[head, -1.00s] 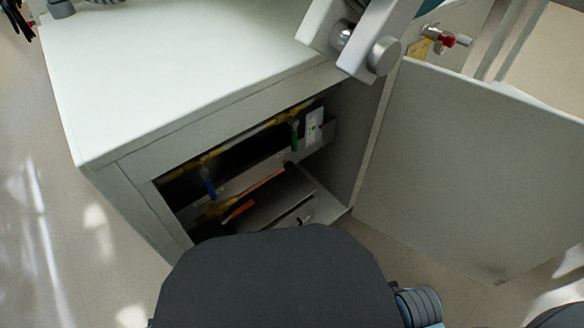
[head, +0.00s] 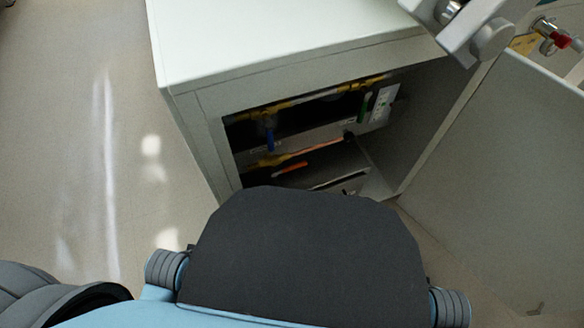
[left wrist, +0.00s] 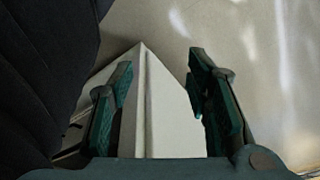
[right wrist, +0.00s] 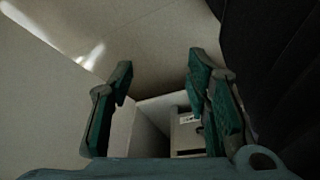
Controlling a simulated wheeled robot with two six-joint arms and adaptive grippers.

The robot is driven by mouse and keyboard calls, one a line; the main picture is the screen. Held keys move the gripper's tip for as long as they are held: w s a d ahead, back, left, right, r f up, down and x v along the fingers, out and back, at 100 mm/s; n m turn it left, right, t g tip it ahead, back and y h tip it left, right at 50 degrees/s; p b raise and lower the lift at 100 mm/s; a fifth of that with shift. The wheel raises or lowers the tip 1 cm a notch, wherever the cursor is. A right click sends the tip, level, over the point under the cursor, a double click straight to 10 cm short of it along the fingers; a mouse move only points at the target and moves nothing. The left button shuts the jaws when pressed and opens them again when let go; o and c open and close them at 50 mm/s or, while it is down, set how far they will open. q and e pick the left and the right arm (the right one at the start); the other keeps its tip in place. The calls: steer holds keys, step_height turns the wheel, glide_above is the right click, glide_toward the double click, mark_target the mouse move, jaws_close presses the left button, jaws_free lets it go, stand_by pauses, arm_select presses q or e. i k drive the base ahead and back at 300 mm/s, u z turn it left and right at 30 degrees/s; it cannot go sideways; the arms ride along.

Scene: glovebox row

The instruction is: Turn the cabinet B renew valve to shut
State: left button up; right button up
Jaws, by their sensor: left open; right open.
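In the head view an open pale grey cabinet (head: 196,118) holds pipework with small lever handles: a blue handle (head: 269,139) hanging down at left, a green handle (head: 363,107) near upright at right, and an orange handle (head: 290,168) lying roughly level lower down. The labels are too small to read, so I cannot tell which is the renew valve. My left gripper (left wrist: 160,72) is open and empty, with a pale cabinet corner beyond it. My right gripper (right wrist: 160,72) is open and empty, with pale panels beyond it. Neither gripper shows in the head view.
The cabinet door (head: 490,185) stands swung open to the right. A white label plate (head: 384,103) is beside the green handle. A red-handled fitting (head: 560,40) is at the upper right. Bare floor (head: 75,130) lies to the left. My own body hides the cabinet's lower front.

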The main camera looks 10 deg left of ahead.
mark_target(274, 173)
steer(key=u, duration=1.7)
steer(key=k, duration=1.1)
steer(key=z, duration=1.2)
steer(key=i, duration=1)
